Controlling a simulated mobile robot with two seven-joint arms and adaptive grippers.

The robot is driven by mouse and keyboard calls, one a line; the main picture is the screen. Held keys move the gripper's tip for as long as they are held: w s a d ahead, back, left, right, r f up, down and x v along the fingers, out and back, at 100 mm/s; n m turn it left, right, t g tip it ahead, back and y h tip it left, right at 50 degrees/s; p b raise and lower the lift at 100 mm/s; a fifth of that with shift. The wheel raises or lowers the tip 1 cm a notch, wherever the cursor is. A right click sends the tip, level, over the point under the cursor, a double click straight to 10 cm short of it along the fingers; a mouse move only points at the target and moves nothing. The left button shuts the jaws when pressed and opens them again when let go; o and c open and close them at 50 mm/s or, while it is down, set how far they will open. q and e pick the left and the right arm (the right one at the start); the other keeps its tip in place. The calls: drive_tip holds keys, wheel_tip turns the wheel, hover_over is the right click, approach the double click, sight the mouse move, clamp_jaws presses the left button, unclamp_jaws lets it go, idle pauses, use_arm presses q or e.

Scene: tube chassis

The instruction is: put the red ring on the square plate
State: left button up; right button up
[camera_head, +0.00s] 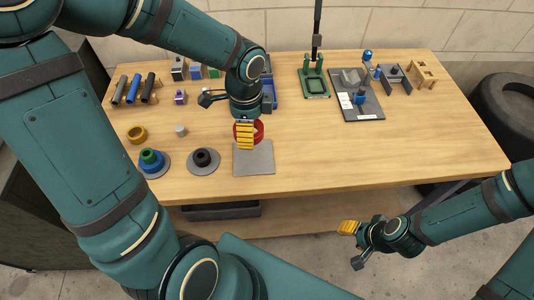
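The red ring (260,130) is at the far edge of the grey square plate (254,162), partly hidden behind the yellow fingers of my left gripper (245,134). Red shows on both sides of those fingers. The gripper points down at the ring, and I cannot tell whether it grips it or whether the ring touches the plate. The visible plate surface is bare. My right gripper (349,228) is off the front of the table, low on the right and away from the ring. Its finger gap is not discernible.
Left of the plate are a round base with a black ring (203,158), a base with blue and green rings (151,160), and a tan ring (137,134). A green stand (314,80) and grey board (358,98) stand at the back. The table's right front is clear.

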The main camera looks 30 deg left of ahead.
use_arm(q)
drive_tip(key=b, duration=0.2)
hover_over(254, 157)
wheel_tip(254, 157, down, 6)
drive_tip(key=shift+f+b, duration=0.7)
drive_tip(key=shift+f, duration=1.35)
drive_tip(key=o, duration=1.2)
drive_tip(key=shift+f, duration=0.1)
